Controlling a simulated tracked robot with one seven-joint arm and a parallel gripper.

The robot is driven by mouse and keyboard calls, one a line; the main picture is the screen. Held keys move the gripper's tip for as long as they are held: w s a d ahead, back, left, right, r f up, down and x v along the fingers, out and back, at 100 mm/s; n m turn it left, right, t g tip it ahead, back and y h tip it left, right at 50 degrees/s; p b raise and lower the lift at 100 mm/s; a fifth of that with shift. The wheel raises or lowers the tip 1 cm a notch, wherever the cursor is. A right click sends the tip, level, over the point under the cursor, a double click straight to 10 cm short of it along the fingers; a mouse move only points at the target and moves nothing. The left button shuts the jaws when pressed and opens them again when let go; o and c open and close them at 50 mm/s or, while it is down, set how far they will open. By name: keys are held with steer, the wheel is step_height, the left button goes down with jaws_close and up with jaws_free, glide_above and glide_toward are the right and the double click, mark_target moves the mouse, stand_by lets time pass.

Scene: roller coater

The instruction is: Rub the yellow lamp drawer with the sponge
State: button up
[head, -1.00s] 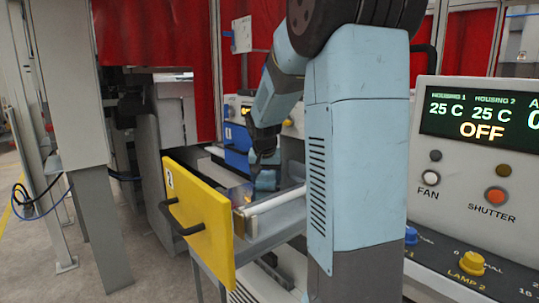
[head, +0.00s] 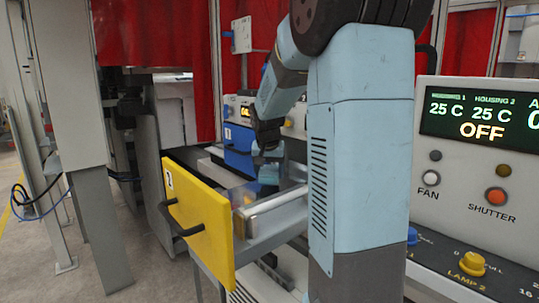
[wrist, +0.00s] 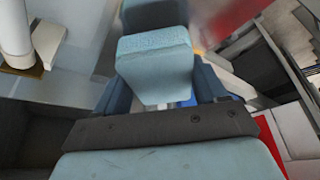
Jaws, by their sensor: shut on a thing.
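The yellow lamp drawer (head: 205,222) is pulled open, its yellow front marked 2 and fitted with a dark handle (head: 183,218). A pale bar-shaped lamp part (head: 275,204) lies along the right side of the drawer. My gripper (head: 268,160) is above the back of the open drawer. In the wrist view a light blue block, the sponge (wrist: 155,58), is held in my gripper (wrist: 160,95). In the head view the sponge is hard to tell from the blue fingers, and I cannot tell whether it touches the drawer.
A blue drawer front (head: 238,148) is behind the yellow one. A control panel (head: 480,160) with a lit display, knobs and buttons stands at the right. A grey post (head: 75,120) stands at the left, and red curtains (head: 165,50) hang behind.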

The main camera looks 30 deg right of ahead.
steer(key=shift+w+a+r, duration=0.1)
steer(key=shift+w+r, duration=0.05)
steer(key=shift+r, duration=0.6)
steer(key=shift+a+r, duration=0.1)
steer(key=shift+r, duration=1.95)
